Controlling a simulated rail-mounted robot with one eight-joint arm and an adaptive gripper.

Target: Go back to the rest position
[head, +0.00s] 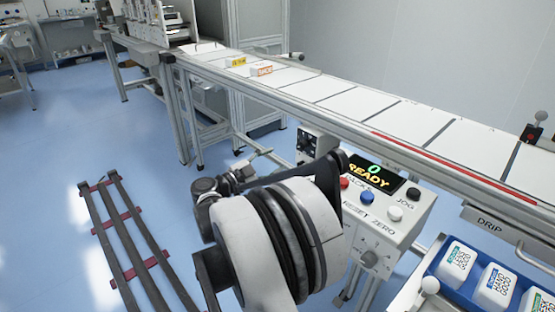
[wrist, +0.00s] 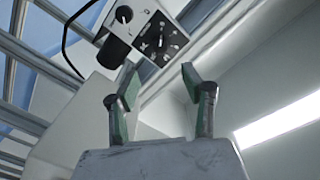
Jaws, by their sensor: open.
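My gripper (wrist: 158,80) shows in the wrist view with two green-padded fingers spread apart and nothing between them. Beyond the fingertips is a grey box (wrist: 150,35) with dark knobs, seen from a tilted angle; the fingers appear apart from it. In the head view my arm's thick white and black joint fills the lower middle, in front of the control box (head: 398,222). It hides part of that box's left side. I cannot make out the fingers clearly in the head view.
A long conveyor (head: 345,92) with white panels runs along the back and right. Two small cartons (head: 261,70) lie on it. A blue tray (head: 450,262) of labelled white packs stands at lower right. Dark rails (head: 128,240) lie on the blue floor at left, with open floor around.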

